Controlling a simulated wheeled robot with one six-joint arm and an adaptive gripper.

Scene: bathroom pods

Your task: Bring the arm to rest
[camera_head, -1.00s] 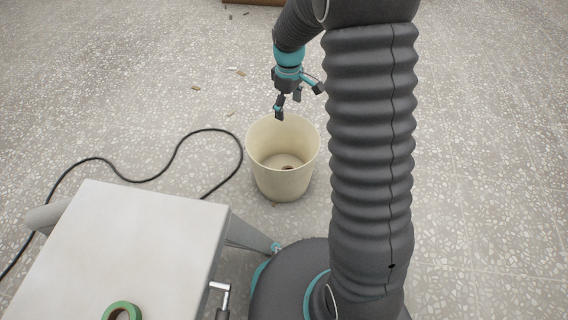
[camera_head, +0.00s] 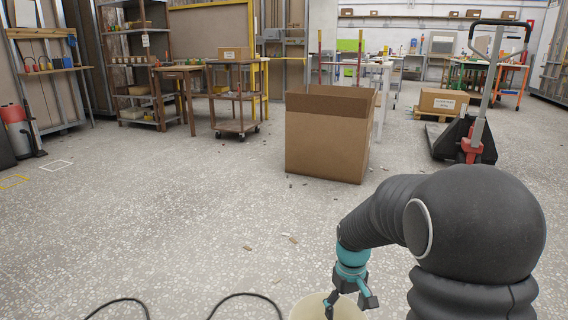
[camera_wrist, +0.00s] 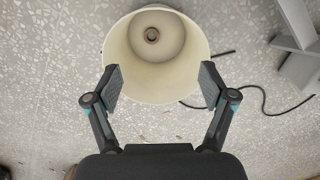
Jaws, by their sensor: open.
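My gripper (camera_head: 347,299) hangs pointing down at the lower right of the head view, over a cream bin. In the wrist view my gripper (camera_wrist: 160,85) has its two fingers spread wide, with nothing between them. The cream bin (camera_head: 308,308) shows only its upper part at the bottom edge of the head view. In the wrist view the bin (camera_wrist: 128,80) stands upright on the floor beneath the fingers.
A large open cardboard box (camera_head: 325,150) stands on the floor ahead. A pallet jack (camera_head: 468,135) is at the right. A small cart (camera_head: 235,100) and shelves (camera_head: 140,70) stand at the back. A black cable (camera_head: 245,296) lies on the floor. The middle floor is mostly clear.

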